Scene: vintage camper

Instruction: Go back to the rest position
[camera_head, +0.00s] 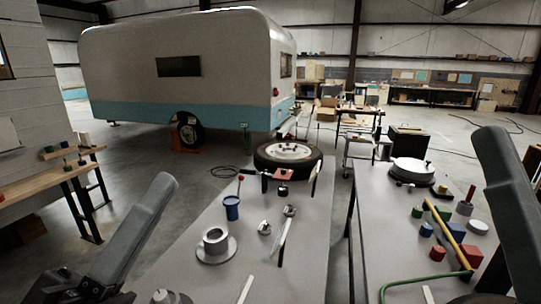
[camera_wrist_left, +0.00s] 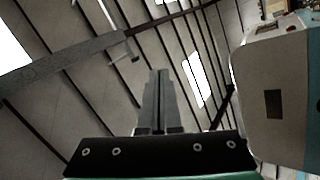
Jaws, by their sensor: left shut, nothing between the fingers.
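My left gripper (camera_wrist_left: 159,73) shows in the left wrist view with its two fingers together and nothing between them. It points up toward the roof beams, clear of any object. In the head view, a grey link of my left arm rises at the lower left, over the floor beside the near table; I cannot make out the fingers there. A grey link of my right arm stands at the right edge of the head view, and its gripper is not seen.
The middle table (camera_head: 318,235) holds a tyre (camera_head: 265,157), a blue cup (camera_head: 231,208) and a flanged metal part (camera_head: 214,241). The right table (camera_head: 392,230) holds coloured blocks, a yellow bar (camera_head: 445,234) and a green rod (camera_head: 420,280). A camper (camera_head: 180,75) stands behind.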

